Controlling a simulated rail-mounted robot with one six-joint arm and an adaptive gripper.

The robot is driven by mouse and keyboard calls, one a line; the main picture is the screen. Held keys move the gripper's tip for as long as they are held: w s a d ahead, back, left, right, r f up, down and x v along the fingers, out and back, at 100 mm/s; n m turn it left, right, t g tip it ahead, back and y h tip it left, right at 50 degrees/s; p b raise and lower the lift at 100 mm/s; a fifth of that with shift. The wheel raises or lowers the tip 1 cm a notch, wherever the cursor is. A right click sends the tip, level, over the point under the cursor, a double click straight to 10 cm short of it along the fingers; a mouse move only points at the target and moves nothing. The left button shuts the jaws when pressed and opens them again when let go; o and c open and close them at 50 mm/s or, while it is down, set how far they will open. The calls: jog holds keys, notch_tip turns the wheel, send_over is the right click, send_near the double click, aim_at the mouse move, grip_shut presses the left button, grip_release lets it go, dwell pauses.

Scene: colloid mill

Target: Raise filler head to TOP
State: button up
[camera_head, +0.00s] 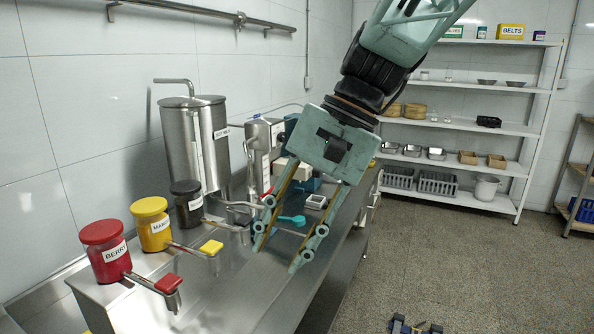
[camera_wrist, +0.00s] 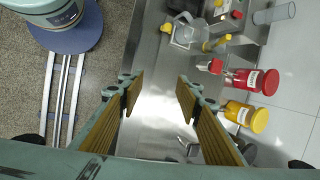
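A grey upright machine (camera_head: 262,150) with a white vertical label stands on the steel counter beside the large steel tank (camera_head: 196,145). It may be the filler; its head cannot be told apart clearly, and my gripper partly covers that area. My gripper (camera_head: 277,256) points down over the counter, in front of the machine, with its fingers spread apart. In the wrist view, my gripper (camera_wrist: 158,84) is open, with only bare counter between the fingers.
Red (camera_head: 106,250), yellow (camera_head: 152,223) and black (camera_head: 187,203) labelled jars with spouts line the wall side. A teal scoop (camera_head: 292,220) and small white tray (camera_head: 315,201) lie near the fingers. Shelves (camera_head: 464,128) stand behind. The floor at right is mostly open.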

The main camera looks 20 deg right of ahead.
jog(key=w+d+m+t+y+p, duration=0.25)
jog(key=w+d+m, duration=0.35)
jog(key=w, duration=0.8)
jog(key=w+d+m+t+y+p, duration=0.1)
jog(key=w+d+m+y, duration=0.3)
jog(key=w+d, duration=0.65)
jog(key=w+d+f+m+t, duration=0.3)
jog(key=w+d, duration=0.2)
jog(key=d, duration=0.4)
jog(key=w+d+f+m+t+p, duration=0.1)
jog(key=w+d+f+m+t, duration=0.2)
jog(key=d, duration=0.6)
jog(key=w+d+f+m+t+p, duration=0.1)
jog(key=w+d+f+m+t, duration=0.2)
jog(key=w+d, duration=0.4)
jog(key=shift+d+f+m, duration=0.3)
jog(key=shift+d+m, duration=0.1)
jog(key=shift+d, duration=0.7)
jog(key=shift+w+a, duration=0.1)
jog(key=b+x, duration=0.1)
jog(key=x, duration=1.2)
jog(key=shift+w+a+r, duration=0.15)
jog(key=shift+a, duration=0.1)
jog(key=shift+c, duration=0.3)
